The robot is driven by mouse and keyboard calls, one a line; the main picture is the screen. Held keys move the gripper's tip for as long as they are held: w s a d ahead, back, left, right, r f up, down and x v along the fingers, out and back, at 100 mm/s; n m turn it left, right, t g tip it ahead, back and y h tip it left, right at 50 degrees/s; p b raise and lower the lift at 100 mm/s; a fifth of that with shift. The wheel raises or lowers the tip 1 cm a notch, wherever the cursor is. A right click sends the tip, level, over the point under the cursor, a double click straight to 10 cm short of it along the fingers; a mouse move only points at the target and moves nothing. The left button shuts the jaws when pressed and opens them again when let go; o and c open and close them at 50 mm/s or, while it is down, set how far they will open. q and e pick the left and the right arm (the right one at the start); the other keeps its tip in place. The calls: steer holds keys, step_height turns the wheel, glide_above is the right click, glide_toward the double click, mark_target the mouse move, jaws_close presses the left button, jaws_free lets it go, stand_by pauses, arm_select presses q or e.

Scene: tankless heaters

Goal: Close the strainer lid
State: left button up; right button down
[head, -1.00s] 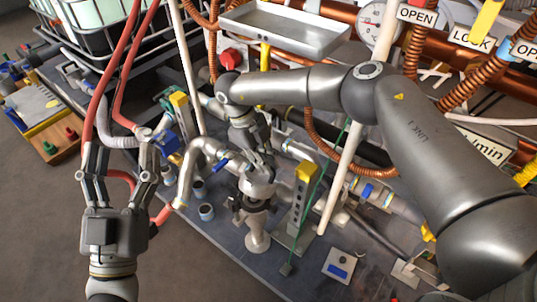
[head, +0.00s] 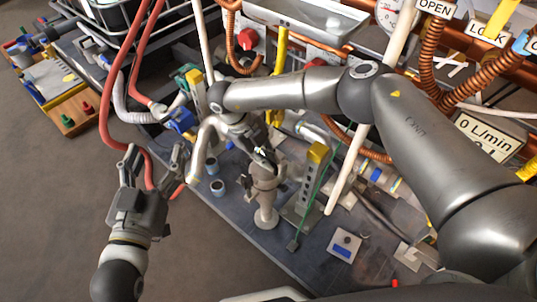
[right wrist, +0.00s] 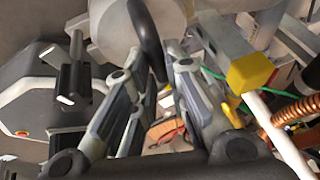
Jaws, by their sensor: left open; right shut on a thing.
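The strainer, a grey metal body (head: 265,181) on a short pedestal, stands on the dark bench in the middle of the head view. My right gripper (head: 265,156) is at its top and covers much of it. In the right wrist view, my right gripper (right wrist: 158,70) has its fingers on either side of a black curved handle (right wrist: 147,35), against a large rounded grey body (right wrist: 115,20). It is shut on this handle. I cannot tell the lid's angle clearly. My left gripper (head: 155,160) is open and empty, left of the strainer, beside red hoses.
A post with a yellow top (head: 318,153) and a green cord stands close right of the strainer. Small grey cups (head: 216,187) sit to its left. Red hoses (head: 112,100) run near my left gripper. A metal tray (head: 305,22) is behind. The floor at front left is clear.

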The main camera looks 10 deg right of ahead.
mark_target(265, 177)
steer(key=shift+s+a+f, duration=0.9)
steer(key=shift+a, duration=0.15)
steer(key=c, duration=1.5)
jaws_free()
steer(key=shift+a+f, duration=0.1)
steer(key=shift+f, duration=0.05)
steer(key=shift+o, duration=0.2)
steer(key=v, duration=0.7)
steer(key=shift+w, duration=0.3)
steer(key=shift+w+d+r, duration=0.15)
steer(key=shift+r, duration=0.2)
steer(key=shift+w+d+r, duration=0.1)
steer(key=shift+r, duration=0.3)
steer(key=shift+d, duration=0.1)
